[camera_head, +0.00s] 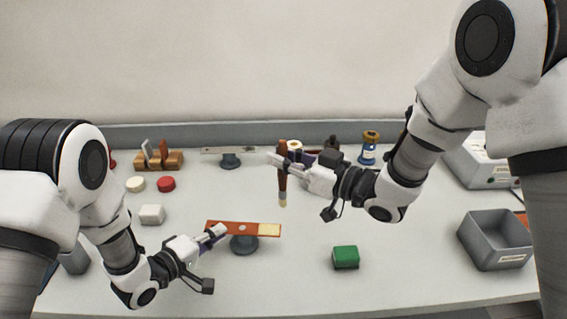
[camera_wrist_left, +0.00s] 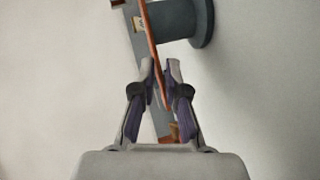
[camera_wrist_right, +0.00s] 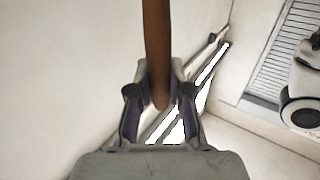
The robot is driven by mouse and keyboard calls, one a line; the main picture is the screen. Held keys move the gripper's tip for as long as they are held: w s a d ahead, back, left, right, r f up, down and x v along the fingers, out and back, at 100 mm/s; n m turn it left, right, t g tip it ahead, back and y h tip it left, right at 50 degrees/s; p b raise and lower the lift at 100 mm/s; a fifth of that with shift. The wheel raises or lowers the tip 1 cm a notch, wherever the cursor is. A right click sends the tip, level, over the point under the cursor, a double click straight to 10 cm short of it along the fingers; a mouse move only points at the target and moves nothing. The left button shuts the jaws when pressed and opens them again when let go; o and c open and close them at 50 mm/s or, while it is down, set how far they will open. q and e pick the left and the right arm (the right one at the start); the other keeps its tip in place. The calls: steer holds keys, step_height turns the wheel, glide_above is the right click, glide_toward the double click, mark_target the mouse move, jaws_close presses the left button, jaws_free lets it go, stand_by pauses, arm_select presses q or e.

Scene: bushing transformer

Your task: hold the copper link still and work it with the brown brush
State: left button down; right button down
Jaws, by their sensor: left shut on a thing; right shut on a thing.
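The copper link (camera_head: 258,229) is a flat bar on a round grey stand (camera_head: 243,246), orange-brown with a pale right end. My left gripper (camera_head: 221,231) is shut on it near its left part. The left wrist view shows the bar edge-on (camera_wrist_left: 151,40) between the fingers (camera_wrist_left: 160,75). My right gripper (camera_head: 280,161) is shut on the brown brush (camera_head: 282,179), which hangs upright with its pale tip (camera_head: 283,202) down. The tip is above and behind the link's right end, apart from it. The brush handle also shows in the right wrist view (camera_wrist_right: 157,45).
Another bar on a stand (camera_head: 230,157), a wooden rack (camera_head: 160,160), a blue bottle (camera_head: 369,148) and red and cream discs (camera_head: 166,184) stand at the back. A white block (camera_head: 152,214), green block (camera_head: 345,257) and grey bin (camera_head: 496,240) are around the link.

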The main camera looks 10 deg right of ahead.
arm_select(q)
steer(key=shift+f, duration=0.2)
steer(key=c, duration=1.1)
jaws_free()
steer(key=shift+w, duration=0.1)
steer(key=v, duration=1.1)
steer(key=shift+a, duration=0.1)
steer(key=shift+s+a+r, duration=0.15)
steer(key=shift+s+a, duration=0.15)
steer(key=shift+s, duration=0.1)
steer(key=shift+d, duration=0.1)
